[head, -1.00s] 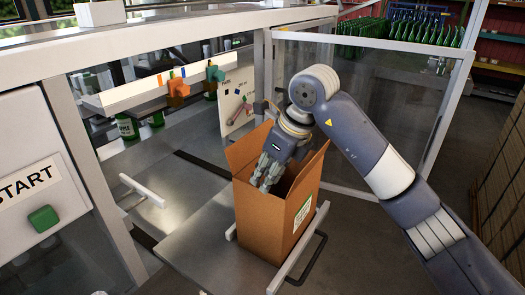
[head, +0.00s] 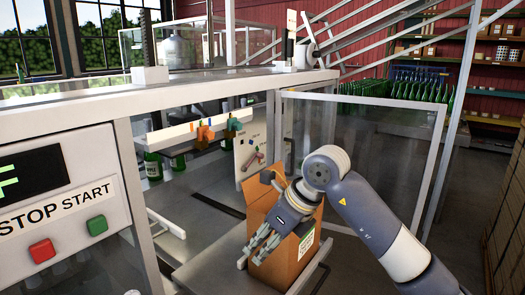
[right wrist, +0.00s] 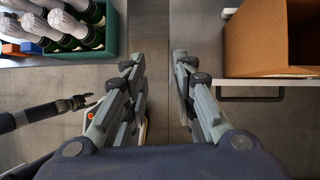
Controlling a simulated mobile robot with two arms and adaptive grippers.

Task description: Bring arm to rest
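My right gripper (head: 264,242) hangs in front of the open cardboard box (head: 292,262), overlapping its left side in the head view. In the right wrist view my right gripper (right wrist: 158,68) has its fingers well apart with only floor between them. The box (right wrist: 268,40) is to the right of the fingers there, apart from them. A dark arm with a small gripper (right wrist: 78,102), which looks like my left, comes in from the left in that view; its fingers are too small to read. The inside of the box is mostly hidden in the head view.
A green crate (right wrist: 108,42) of bottles stands at the upper left of the wrist view. A panel with a red button (head: 42,250) and green button (head: 97,225) is at the left. A glass door (head: 385,150) stands open behind the box. Floor between crate and box is clear.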

